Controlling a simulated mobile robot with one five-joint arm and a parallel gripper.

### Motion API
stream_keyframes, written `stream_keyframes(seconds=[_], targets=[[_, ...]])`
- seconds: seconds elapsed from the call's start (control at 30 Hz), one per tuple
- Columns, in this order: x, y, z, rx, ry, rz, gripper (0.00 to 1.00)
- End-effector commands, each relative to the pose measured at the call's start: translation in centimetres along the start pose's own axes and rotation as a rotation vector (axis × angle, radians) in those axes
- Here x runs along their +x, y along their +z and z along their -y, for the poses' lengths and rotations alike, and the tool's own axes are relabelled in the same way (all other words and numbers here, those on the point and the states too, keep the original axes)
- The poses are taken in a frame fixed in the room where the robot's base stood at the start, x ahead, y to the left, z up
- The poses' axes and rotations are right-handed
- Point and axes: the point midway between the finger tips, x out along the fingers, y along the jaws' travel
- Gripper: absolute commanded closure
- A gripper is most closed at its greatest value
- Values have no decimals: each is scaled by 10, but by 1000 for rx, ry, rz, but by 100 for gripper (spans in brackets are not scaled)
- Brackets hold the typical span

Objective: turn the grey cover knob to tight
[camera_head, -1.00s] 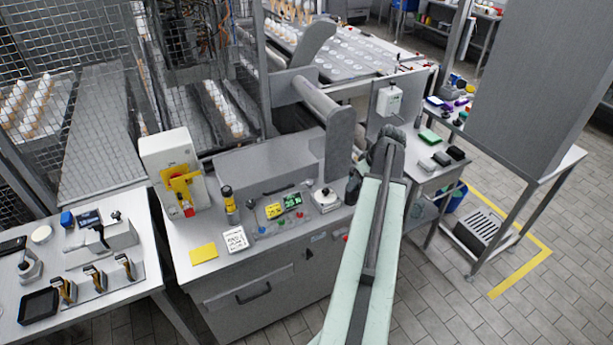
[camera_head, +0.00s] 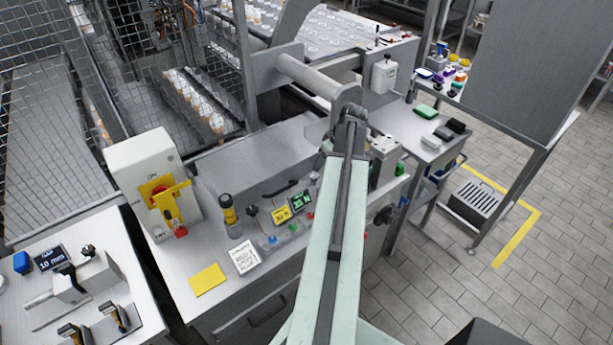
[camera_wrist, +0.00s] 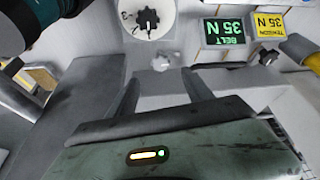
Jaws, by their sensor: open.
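In the wrist view, a small light-grey lobed knob (camera_wrist: 165,62) sits on a pale panel, just beyond the fingertips and between their lines. My gripper (camera_wrist: 163,75) is open and empty, with its two dark fingers spread either side of the knob's line. I cannot tell how far the fingertips are from it, and they do not visibly touch it. No tight mark can be read near it. In the head view my arm and its end cover this part of the bench, so the knob is hidden there.
A black knob on a white numbered dial (camera_wrist: 128,23) lies just past the grey knob. A green belt display (camera_wrist: 224,31) and a yellow tension label (camera_wrist: 269,25) are to the right. In the head view, a yellow-handled switch box (camera_head: 150,180) stands left on the bench.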

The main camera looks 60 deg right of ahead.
Motion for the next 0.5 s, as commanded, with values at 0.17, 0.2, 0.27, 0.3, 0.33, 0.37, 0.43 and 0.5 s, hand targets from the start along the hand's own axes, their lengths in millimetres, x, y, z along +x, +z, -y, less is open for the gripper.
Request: stream_keyframes(seconds=[0.17,0.2,0.27,0.3,0.33,0.37,0.43,0.5], targets=[[12,7,-1,3,1,0,41],[12,7,-1,3,1,0,41],[11,7,-2,4,2,0,41],[12,7,-2,5,2,0,41],[13,8,-2,5,2,0,41],[15,8,-2,5,2,0,41],[23,9,-2,5,2,0,41],[33,9,-2,5,2,0,41]])
